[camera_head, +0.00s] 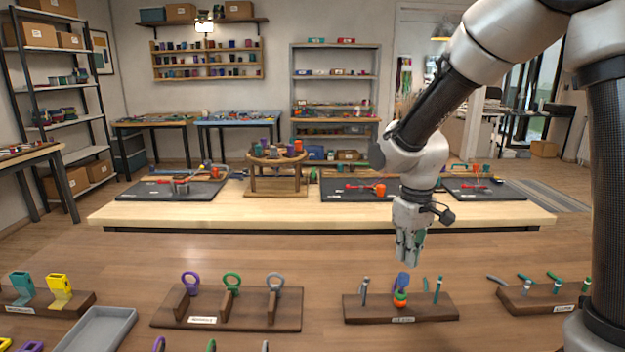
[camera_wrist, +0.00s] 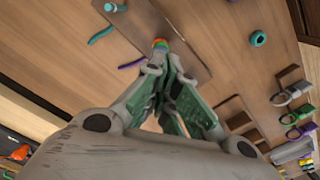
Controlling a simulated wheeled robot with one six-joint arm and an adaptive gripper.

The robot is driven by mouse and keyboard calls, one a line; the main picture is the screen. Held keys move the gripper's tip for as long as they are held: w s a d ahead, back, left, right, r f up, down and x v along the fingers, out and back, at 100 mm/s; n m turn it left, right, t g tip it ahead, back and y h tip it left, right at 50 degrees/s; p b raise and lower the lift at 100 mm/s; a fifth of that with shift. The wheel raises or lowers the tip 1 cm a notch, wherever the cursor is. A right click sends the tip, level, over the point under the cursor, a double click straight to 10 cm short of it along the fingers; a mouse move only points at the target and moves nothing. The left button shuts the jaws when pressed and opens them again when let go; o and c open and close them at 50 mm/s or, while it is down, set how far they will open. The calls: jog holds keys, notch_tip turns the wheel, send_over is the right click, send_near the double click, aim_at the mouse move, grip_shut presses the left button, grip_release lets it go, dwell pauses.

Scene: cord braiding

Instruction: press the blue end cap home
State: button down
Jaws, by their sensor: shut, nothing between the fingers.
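A blue piece (camera_head: 402,281), which looks like the blue end cap, stands upright on a dark wooden stand (camera_head: 435,309). Right below it is an orange and green piece (camera_head: 400,299). I cannot tell whether the blue piece is fully seated. My gripper (camera_head: 409,262) is shut and empty, pointing down just above the blue piece with a small gap between them. In the wrist view, my shut fingers (camera_wrist: 173,58) point at the stand, with the orange and green piece (camera_wrist: 160,43) just beyond the tips. The blue piece is not clear there.
A grey rod (camera_head: 364,290) and a teal rod (camera_head: 438,289) stand on either side on the same stand. A stand with purple, green and grey rings (camera_head: 232,281) is to the left, and a rack of rods (camera_head: 545,295) to the right. A grey tray (camera_head: 97,330) lies at left.

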jog(key=shift+r, duration=2.3)
jog(key=s+d+r+m+t, duration=0.2)
jog(key=s+d+r+m, duration=0.1)
jog(key=s+d+r, duration=0.2)
jog(key=s+d+r+m+t, duration=0.2)
jog(key=s+d+r, duration=0.3)
jog(key=s+d, duration=0.5)
jog(key=s+m, duration=0.1)
jog(key=s, duration=0.3)
jog(key=shift+r, duration=0.2)
